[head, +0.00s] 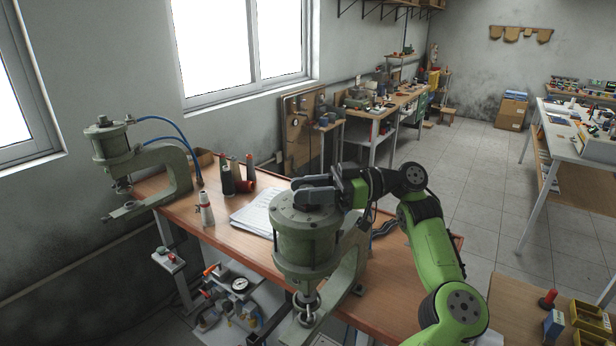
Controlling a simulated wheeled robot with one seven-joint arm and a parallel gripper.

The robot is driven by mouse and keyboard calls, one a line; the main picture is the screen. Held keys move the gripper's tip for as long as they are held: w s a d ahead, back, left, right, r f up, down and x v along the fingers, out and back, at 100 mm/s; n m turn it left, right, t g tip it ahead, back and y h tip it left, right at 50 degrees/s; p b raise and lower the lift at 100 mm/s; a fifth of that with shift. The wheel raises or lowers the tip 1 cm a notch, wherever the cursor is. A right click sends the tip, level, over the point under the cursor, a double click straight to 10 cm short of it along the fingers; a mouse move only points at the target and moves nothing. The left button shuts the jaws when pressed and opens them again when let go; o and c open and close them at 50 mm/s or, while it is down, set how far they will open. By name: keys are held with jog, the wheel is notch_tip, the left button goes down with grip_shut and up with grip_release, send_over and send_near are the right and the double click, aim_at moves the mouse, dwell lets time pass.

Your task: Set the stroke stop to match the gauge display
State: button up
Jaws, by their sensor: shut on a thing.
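A large green-grey pneumatic press (305,243) stands at the near end of the wooden bench, its round cylinder upright. My gripper (309,194) is on top of this cylinder, shut on a small part at its centre, most likely the stroke stop. The jaws hide that part, so its setting cannot be read. A second, similar press (178,165) stands at the far left end of the bench with a small knob on top. A round white-faced gauge (240,284) shows below the bench front; its reading is too small to tell.
Papers (253,212) lie on the bench between the presses, near several bottles and a red cylinder. Blue hoses (180,135) run from the far press. A lower panel with valves lies below the bench front. Yellow bins (590,316) sit at the lower right. The floor behind is open.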

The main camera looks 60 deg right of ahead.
jog(key=shift+n+g+y, duration=0.3)
dwell(0.4)
jog(key=o, duration=0.9)
jog(key=shift+p, duration=0.3)
jog(key=p+v, duration=0.1)
jog(key=v, duration=0.5)
jog(key=shift+s+d+r+p, duration=0.1)
jog(key=shift+s+d+p, duration=0.2)
jog(key=shift+s+d, duration=0.15)
jog(key=shift+s, duration=0.1)
